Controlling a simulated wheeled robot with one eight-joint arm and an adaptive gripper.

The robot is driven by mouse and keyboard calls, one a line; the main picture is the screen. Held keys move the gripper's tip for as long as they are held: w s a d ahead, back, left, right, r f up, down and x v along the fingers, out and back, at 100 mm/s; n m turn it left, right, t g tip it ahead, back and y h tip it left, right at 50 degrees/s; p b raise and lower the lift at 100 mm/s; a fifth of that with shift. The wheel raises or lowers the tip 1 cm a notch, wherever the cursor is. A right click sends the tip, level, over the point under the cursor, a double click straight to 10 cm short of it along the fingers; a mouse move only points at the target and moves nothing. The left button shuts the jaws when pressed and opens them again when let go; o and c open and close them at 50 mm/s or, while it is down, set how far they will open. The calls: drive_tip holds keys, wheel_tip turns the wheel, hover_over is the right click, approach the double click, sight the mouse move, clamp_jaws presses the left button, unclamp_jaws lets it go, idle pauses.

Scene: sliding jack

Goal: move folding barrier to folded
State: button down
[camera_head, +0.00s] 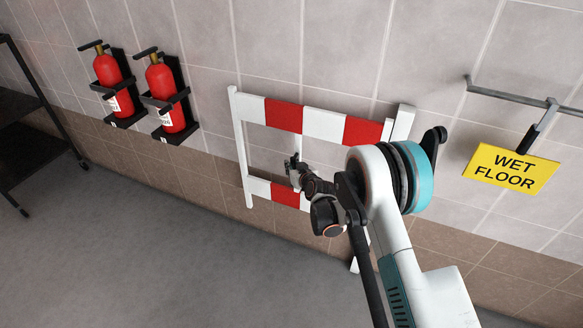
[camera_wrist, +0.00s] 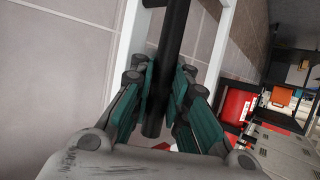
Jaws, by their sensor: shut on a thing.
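The folding barrier (camera_head: 322,124) stands against the tiled wall in the head view, a white frame with red-and-white top and lower rails. My arm hides its lower right part. My gripper (camera_head: 294,166) is in front of the frame, between the two rails. In the wrist view, my gripper's teal-padded fingers (camera_wrist: 163,95) are shut on a black bar (camera_wrist: 176,28), which runs up out of the picture. A white post of the barrier (camera_wrist: 128,45) shows behind it. I cannot see where the bar joins the barrier.
Two red fire extinguishers (camera_head: 113,84) (camera_head: 166,94) hang in black wall brackets on the left. A dark shelf rack (camera_head: 30,150) stands at the far left. A yellow wet floor sign (camera_head: 510,171) hangs from a wall rail on the right. The grey floor at left is clear.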

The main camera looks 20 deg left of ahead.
drive_tip(key=shift+w+d, duration=0.15)
drive_tip(key=shift+d, duration=0.1)
drive_tip(key=c, duration=1.5)
unclamp_jaws()
drive_tip(key=shift+w+d, duration=0.1)
drive_tip(key=shift+d, duration=0.05)
drive_tip(key=shift+c, duration=0.2)
drive_tip(key=shift+s+d+r, duration=0.15)
drive_tip(key=shift+s, duration=0.2)
drive_tip(key=v, duration=1.1)
drive_tip(key=shift+s, duration=0.15)
